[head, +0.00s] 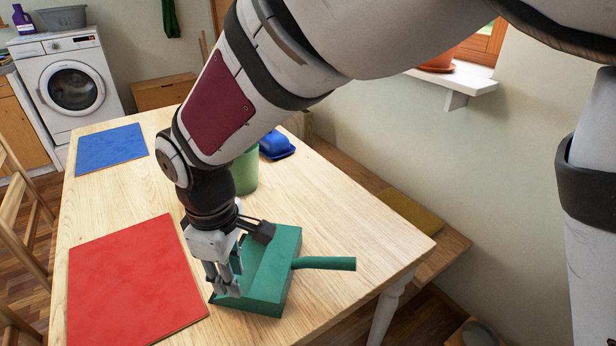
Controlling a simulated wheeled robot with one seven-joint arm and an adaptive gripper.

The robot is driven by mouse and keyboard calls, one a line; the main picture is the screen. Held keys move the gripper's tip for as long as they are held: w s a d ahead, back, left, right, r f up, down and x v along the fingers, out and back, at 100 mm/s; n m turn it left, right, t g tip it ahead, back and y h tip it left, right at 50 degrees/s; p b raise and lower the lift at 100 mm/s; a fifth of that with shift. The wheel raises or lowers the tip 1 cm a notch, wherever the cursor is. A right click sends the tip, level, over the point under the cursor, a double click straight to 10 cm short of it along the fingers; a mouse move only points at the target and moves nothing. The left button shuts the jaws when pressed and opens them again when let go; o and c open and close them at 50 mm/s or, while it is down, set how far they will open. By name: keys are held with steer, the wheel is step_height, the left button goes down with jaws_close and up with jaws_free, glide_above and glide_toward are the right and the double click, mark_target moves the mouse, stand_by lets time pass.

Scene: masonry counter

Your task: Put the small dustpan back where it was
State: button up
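The small green dustpan (274,272) is near the table's front right part, with its handle (325,263) pointing right. It looks level and seems to rest on the wooden table (350,225). My gripper (246,262) points down over the dustpan's left part. Its fingers are spread apart, one at the near left and one with a dark pad farther right. The gripper covers the pan's left side, so I cannot see whether the fingers touch it.
A red mat (133,285) lies left of the dustpan, and a blue mat (110,148) farther back. A green cup-like container (245,172) and a blue lidded dish (277,144) stand behind my gripper. A bench (345,180) runs along the wall. Table right of the dish is clear.

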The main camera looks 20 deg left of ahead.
steer(key=w+d+r+m, duration=0.1)
steer(key=d+r+m, duration=0.2)
steer(key=d+r, duration=0.35)
steer(key=w+d+r+m+t, duration=0.1)
steer(key=d+r+m, duration=0.2)
steer(key=d, duration=0.7)
steer(key=w+d+r+m, duration=0.1)
steer(key=d+r+m, duration=0.25)
steer(key=d, duration=0.45)
steer(key=s+d+m, duration=0.9)
steer(key=s+d, duration=0.5)
steer(key=d, duration=0.2)
steer(key=shift+d+t, duration=0.3)
steer(key=shift+d, duration=0.05)
steer(key=shift+r+m, duration=0.1)
steer(key=shift+m, duration=0.15)
